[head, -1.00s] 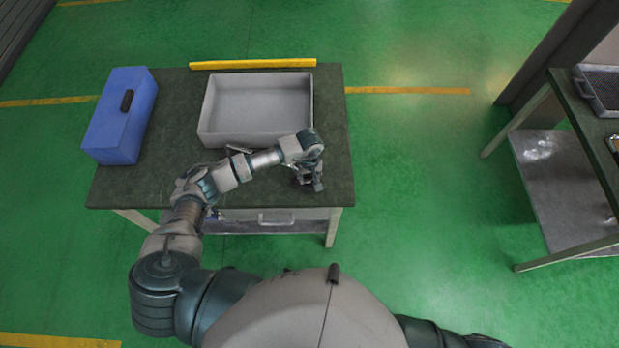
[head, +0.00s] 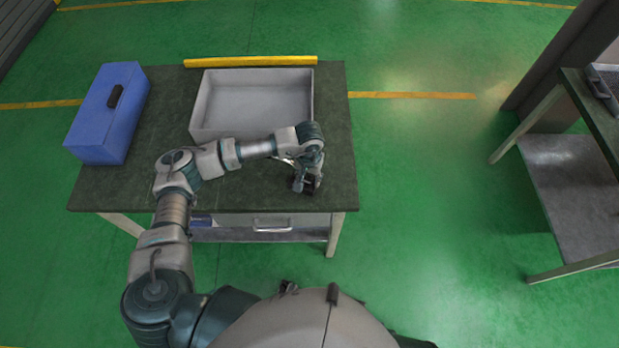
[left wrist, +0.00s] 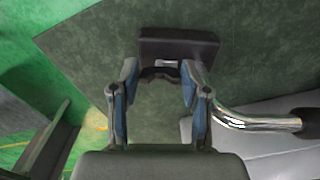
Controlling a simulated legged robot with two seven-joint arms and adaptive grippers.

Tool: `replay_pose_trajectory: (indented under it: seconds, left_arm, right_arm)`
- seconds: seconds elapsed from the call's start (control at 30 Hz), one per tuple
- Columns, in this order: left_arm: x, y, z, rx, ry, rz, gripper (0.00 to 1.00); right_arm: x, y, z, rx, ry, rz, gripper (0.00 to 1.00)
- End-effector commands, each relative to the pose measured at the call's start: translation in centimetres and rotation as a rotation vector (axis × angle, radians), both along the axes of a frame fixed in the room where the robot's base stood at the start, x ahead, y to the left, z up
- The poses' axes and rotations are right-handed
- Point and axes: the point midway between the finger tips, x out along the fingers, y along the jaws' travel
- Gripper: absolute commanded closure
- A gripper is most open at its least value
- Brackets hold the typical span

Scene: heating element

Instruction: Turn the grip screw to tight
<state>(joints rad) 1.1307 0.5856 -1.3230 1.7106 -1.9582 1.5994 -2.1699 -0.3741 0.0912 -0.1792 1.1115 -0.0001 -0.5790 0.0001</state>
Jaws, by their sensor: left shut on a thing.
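My left gripper (head: 304,180) is low over the front right part of the dark table. In the left wrist view its two fingers (left wrist: 158,74) are closed around a small dark rounded piece at their tips, which I take to be the grip screw (left wrist: 159,71). A dark block (left wrist: 180,46) sits directly beyond the fingertips, and it hides part of the view there. The piece is too small and covered in the head view to read its turn. My right gripper is out of view.
A bent chrome bar with a black end (left wrist: 258,123) lies close beside the right finger. A grey tray (head: 196,108) and a blue box (head: 106,115) are on the table (head: 140,185). A yellow bar (head: 250,61) lies along the back edge.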

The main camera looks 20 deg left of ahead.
Motion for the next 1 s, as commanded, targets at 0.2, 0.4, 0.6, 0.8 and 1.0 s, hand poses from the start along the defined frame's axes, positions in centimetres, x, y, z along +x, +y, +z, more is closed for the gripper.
replay_pose_trajectory:
  seconds: [0.2,0.4,0.6,0.8,1.0]
  left_arm:
    - [-0.28,-0.14,-0.43,-0.002,0.009,-0.018,0.89]
    - [-0.35,-0.14,-0.51,-0.002,0.011,-0.017,0.89]
    - [-0.35,-0.07,-0.55,0.0,0.011,-0.015,0.29]
    - [-0.27,-0.03,-0.27,0.001,0.006,-0.013,0.29]
    - [-0.28,-0.03,0.04,0.0,0.004,0.016,0.29]
  right_arm:
    - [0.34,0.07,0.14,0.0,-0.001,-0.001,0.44]
    - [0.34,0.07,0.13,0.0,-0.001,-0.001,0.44]
    - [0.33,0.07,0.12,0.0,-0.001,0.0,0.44]
    - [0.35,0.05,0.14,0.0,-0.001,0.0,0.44]
    - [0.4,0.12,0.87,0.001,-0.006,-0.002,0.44]
